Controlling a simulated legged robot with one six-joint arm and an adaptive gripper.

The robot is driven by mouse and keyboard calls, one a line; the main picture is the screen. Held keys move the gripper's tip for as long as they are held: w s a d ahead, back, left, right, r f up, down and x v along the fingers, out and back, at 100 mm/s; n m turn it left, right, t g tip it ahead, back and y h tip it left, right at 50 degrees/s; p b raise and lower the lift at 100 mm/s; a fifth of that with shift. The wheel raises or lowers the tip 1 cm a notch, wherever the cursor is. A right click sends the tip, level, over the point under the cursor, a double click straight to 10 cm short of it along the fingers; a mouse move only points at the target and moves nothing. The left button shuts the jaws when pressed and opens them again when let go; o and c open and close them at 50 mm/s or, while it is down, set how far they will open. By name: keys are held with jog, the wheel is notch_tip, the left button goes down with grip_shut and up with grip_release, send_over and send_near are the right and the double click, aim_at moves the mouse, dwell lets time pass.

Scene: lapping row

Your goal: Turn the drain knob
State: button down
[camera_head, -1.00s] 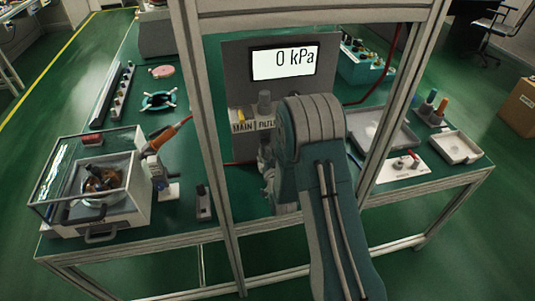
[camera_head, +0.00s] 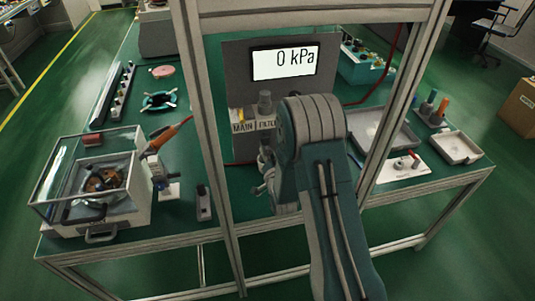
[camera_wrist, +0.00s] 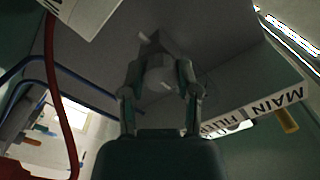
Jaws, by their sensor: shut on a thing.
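The drain knob (camera_wrist: 158,78) is a pale grey piece between my fingers in the wrist view, under the grey panel. My gripper (camera_wrist: 160,72) is shut on it, with one finger on each side. The knob's outline is dim, and its turn angle cannot be told. In the head view my gripper (camera_head: 268,172) is low in front of the panel, partly behind my arm, and the knob cannot be made out there. The panel display (camera_head: 285,62) reads 0 kPa. The MAIN label (camera_head: 243,127) and FILTER label (camera_head: 265,125) are above my gripper.
A yellow knob (camera_wrist: 286,119) is beside the MAIN label. A red hose (camera_wrist: 62,110) runs at the left in the wrist view. Frame posts (camera_head: 208,150) stand close around my arm. A clear-lidded box (camera_head: 95,190) is at the left and metal trays (camera_head: 455,147) are at the right.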

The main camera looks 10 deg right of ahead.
jog(key=shift+c, duration=1.7)
grip_release()
jog(key=shift+w, duration=0.1)
jog(key=s, duration=1.2)
